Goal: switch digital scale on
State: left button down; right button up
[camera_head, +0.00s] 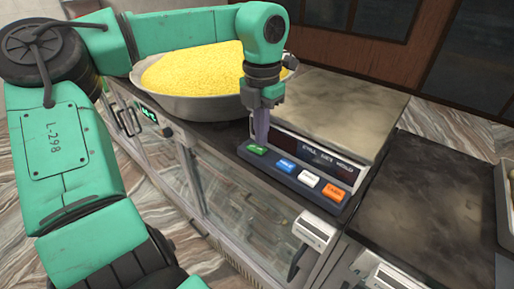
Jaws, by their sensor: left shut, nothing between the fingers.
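The digital scale (343,110) stands on the dark counter, with a wide stone-like plate on top. Its front panel has a dark display (318,157) with faint lettering. Below the display is a row of buttons: a green button (257,150), a blue button (286,166), a white button (309,179) and an orange button (334,193). My left gripper (261,140) points down, shut and empty, with its tip right above or on the green button. I cannot tell whether it touches. My right gripper is not in view.
A large metal pan (200,105) heaped with yellow grains (192,72) stands left of the scale, behind my left arm. The dark counter (425,205) right of the scale is clear. A tray (505,195) shows at the right edge. Glass-fronted cabinets are below.

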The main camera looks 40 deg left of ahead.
aim_at(261, 149)
pick_arm(q)
jog(key=shift+f+b, duration=0.8)
jog(key=shift+f, duration=0.2)
dwell(0.4)
notch_tip(261, 149, up, 3)
jog(key=shift+f+p, duration=0.15)
jog(key=shift+p, duration=1)
notch_tip(261, 149, up, 2)
jog(key=shift+r+p, duration=0.25)
jog(key=shift+p, duration=0.6)
jog(key=shift+r, duration=1)
jog(key=shift+f, duration=0.1)
